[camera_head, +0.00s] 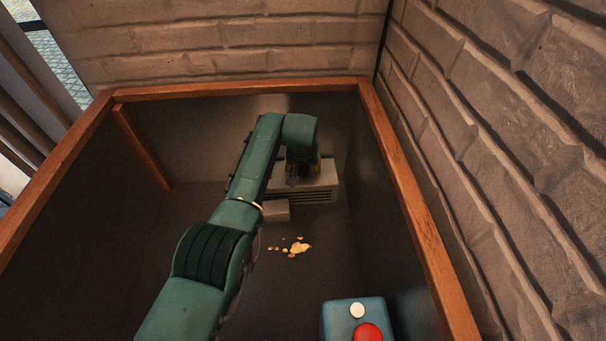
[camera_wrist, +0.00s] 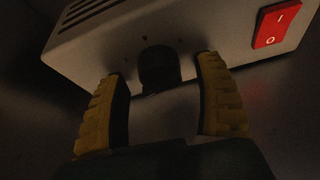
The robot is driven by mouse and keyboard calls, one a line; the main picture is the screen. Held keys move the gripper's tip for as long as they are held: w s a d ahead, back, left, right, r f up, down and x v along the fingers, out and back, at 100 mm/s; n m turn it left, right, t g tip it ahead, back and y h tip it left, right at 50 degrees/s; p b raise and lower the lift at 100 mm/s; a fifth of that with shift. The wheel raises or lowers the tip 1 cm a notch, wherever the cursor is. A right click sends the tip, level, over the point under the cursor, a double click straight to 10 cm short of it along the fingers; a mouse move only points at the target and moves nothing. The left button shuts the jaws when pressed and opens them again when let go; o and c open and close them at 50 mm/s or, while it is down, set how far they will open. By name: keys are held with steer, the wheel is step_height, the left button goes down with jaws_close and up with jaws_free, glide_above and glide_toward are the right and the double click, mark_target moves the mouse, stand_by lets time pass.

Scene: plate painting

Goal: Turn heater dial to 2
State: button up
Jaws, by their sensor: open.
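The heater (camera_head: 318,180) is a pale grey box with dark vent slots, low at the back of the wood-rimmed enclosure. In the wrist view the heater (camera_wrist: 120,50) fills the upper part. Its dark round dial (camera_wrist: 158,68) sits in the middle of its face, with small dark marks around it. My gripper (camera_wrist: 160,75) is open, with one yellow-padded finger on each side of the dial. I cannot tell whether the fingers touch it. The dial's setting is too dark to read. In the head view my gripper is mostly hidden behind my arm's end at the heater.
A red rocker switch (camera_wrist: 277,24) is on the heater's face, right of the dial. A small grey box (camera_head: 276,210) lies in front of the heater. Pale spilled bits (camera_head: 298,247) lie on the floor. A blue box with a red button (camera_head: 368,332) stands at the front. Wood-rimmed walls (camera_head: 420,225) enclose the area.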

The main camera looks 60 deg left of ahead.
steer(key=shift+a+f, duration=0.15)
steer(key=shift+f, duration=0.25)
steer(key=shift+c, duration=0.3)
steer(key=c, duration=1.1)
steer(key=shift+f, duration=0.1)
